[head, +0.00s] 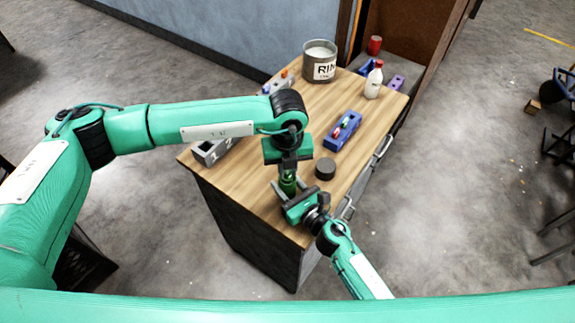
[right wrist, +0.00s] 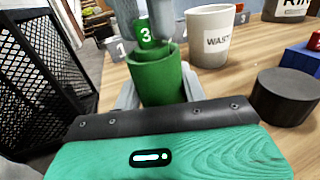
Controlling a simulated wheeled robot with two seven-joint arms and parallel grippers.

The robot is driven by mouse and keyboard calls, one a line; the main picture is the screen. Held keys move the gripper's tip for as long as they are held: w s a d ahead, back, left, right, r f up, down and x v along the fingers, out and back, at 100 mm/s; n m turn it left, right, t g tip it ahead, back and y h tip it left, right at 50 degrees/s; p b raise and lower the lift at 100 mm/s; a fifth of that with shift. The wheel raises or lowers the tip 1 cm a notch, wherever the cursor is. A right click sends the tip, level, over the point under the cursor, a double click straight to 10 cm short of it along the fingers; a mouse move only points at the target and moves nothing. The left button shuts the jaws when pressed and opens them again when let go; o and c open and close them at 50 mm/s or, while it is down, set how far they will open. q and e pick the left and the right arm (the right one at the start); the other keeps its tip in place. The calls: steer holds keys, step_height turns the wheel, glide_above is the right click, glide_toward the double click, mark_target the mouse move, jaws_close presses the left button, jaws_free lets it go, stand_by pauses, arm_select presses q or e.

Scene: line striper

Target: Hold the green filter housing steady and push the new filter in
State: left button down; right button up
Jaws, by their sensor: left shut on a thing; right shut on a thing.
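The green filter housing (right wrist: 160,78) is an upright, open-topped cup near the front corner of the wooden workbench. My right gripper (right wrist: 158,92) is shut on it, one finger on each side. The housing shows small in the head view (head: 288,186), partly covered by the grippers. My left gripper (head: 288,168) comes down from above and is shut on a green filter marked 3 (right wrist: 146,36). The filter is upright at the housing's mouth. I cannot tell how far its lower end sits inside the rim.
A black round cap (head: 325,169) lies right of the housing. A cup labelled WASTE (right wrist: 210,38) stands behind it. Farther back are a blue holder (head: 343,131), a RINSE container (head: 320,64) and a red-capped bottle (head: 374,82). A grey box (head: 210,151) sits at the left edge.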

arm_select(q)
steer(key=shift+f, duration=0.35)
steer(key=c, duration=0.9)
jaws_free()
steer(key=shift+c, duration=0.2)
steer(key=shift+r, duration=0.15)
steer(key=shift+r, duration=3.45)
arm_select(e)
steer(key=o, duration=1.3)
steer(key=shift+s, duration=0.1)
